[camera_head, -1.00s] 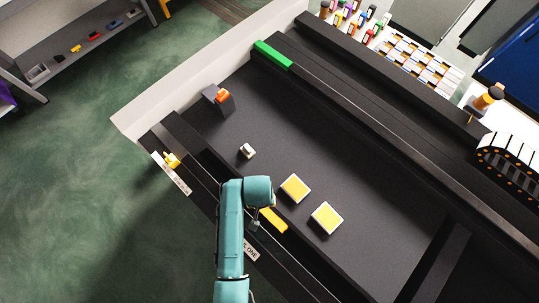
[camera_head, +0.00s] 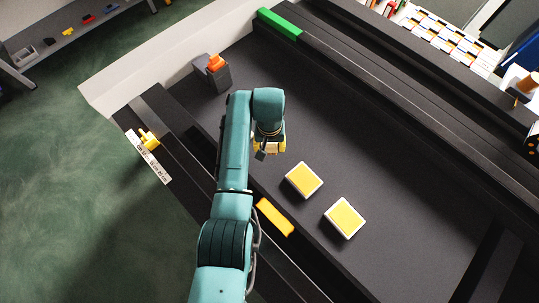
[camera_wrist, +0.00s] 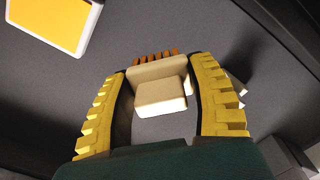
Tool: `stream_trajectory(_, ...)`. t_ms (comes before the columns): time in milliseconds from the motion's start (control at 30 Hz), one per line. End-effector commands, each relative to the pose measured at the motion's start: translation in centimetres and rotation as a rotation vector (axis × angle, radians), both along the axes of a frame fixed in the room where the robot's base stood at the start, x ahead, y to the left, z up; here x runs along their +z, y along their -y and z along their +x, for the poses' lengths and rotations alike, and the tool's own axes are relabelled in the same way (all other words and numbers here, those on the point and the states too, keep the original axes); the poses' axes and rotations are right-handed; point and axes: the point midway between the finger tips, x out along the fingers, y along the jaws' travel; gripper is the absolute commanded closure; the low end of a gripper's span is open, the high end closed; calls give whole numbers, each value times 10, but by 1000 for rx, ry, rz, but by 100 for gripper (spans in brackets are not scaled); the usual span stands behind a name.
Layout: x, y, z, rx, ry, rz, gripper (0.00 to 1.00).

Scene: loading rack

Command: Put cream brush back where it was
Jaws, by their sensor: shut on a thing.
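The cream brush (camera_wrist: 160,93) shows in the wrist view as a pale block with a row of brown bristles along its far edge. It lies between the two yellow ribbed fingers of my gripper (camera_wrist: 160,88), which is shut on it. In the head view my gripper (camera_head: 268,147) is over the dark tabletop, left of the yellow-topped squares. I cannot tell whether the brush touches the tabletop.
Two yellow-topped squares (camera_head: 304,180) (camera_head: 344,217) lie nearby. A small cream piece (camera_wrist: 236,84) shows partly behind the right finger. A dark block with an orange item (camera_head: 217,64) stands at the upper left. A yellow bar (camera_head: 274,217) lies by the front rail. The middle of the tabletop is clear.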

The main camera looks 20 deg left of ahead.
Motion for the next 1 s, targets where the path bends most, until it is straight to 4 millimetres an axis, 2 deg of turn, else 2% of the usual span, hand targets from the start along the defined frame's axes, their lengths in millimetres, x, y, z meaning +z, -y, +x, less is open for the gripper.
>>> stream_trajectory(33,-12,0,0,0,-1,0,71)
stream_trajectory(367,-59,0,0,0,2,1,71)
stream_trajectory(733,-65,0,0,0,3,1,71)
stream_trajectory(767,-63,0,0,0,3,1,36)
stream_trajectory(800,-63,0,0,0,3,1,28)
stream_trajectory(867,-63,0,0,0,3,1,17)
stream_trajectory(1000,-63,0,0,0,3,1,16)
